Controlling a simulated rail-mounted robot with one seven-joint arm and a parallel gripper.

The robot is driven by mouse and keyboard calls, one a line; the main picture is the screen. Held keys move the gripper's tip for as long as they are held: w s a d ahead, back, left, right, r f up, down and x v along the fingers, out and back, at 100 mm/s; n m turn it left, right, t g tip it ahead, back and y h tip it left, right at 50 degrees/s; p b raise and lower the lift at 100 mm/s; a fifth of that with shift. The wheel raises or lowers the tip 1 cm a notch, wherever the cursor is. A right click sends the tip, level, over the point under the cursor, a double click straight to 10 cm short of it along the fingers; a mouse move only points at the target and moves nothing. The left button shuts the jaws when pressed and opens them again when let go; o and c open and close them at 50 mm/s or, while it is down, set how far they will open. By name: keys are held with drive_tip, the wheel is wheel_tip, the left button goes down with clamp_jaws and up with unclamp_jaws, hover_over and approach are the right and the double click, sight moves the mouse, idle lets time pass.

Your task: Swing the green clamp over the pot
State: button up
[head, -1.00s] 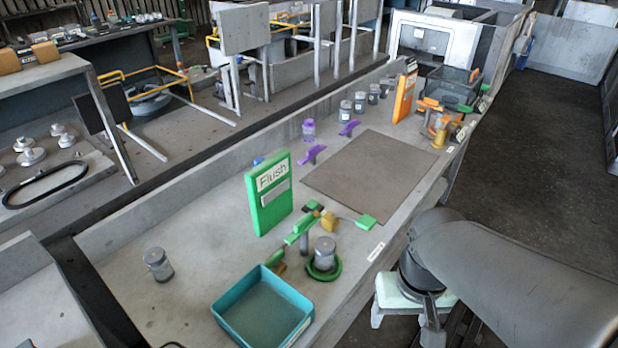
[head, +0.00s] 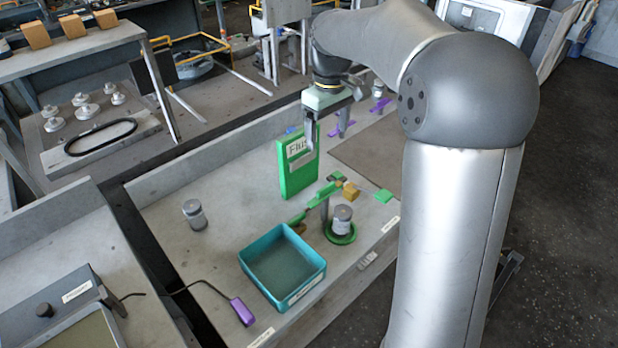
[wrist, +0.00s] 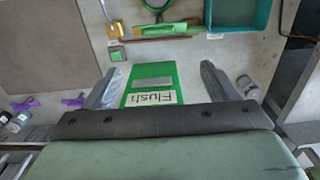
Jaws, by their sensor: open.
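The green clamp (head: 329,191) is a green bar on a grey post, with an orange-yellow block (head: 350,191) beside it. The pot (head: 343,219) is a grey lidded jar standing upright in a green ring (head: 343,238). The clamp bar lies beside the pot, not across its top. In the wrist view the clamp (wrist: 165,30) is at the top, with part of the green ring (wrist: 156,4) behind it. My gripper (head: 327,128) is open and empty, raised near the green "Flush" sign (head: 298,170). In the wrist view the sign (wrist: 150,84) lies between its fingers (wrist: 160,72).
A teal tray (head: 245,262) stands left of the pot. A loose jar (head: 194,214) stands farther left on the bench. Purple clamps (head: 342,126) are behind, by a flat brown plate (head: 365,155). A purple-ended cable (head: 242,311) lies at the front.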

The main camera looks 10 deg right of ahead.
sight(326, 186)
wheel_tip(326, 186, down, 17)
drive_tip(key=shift+d+f+p, duration=0.1)
drive_tip(key=shift+d+p, duration=0.05)
drive_tip(key=shift+p, duration=0.6)
drive_tip(key=c, duration=1)
